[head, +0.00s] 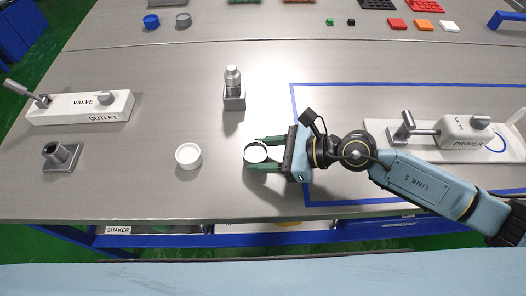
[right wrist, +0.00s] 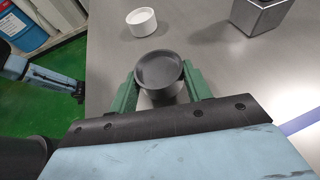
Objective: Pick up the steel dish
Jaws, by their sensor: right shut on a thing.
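The steel dish (right wrist: 160,71) is a small round, dark grey cup in the right wrist view. It sits between the green fingers of my right gripper (right wrist: 162,90), which are shut on its sides. In the head view the dish (head: 255,152) shows its round rim between the fingertips of my right gripper (head: 262,153), which reaches in from the right. I cannot tell clearly whether the dish touches the table or is just above it. My left gripper is not in view.
A white dish (head: 188,156) stands left of the gripper. A steel fitting on a square block (head: 234,90) stands behind, and a square socket (head: 62,156) is at the left. The outlet valve (head: 85,107) is far left; the primer valve (head: 465,133) is beyond my arm.

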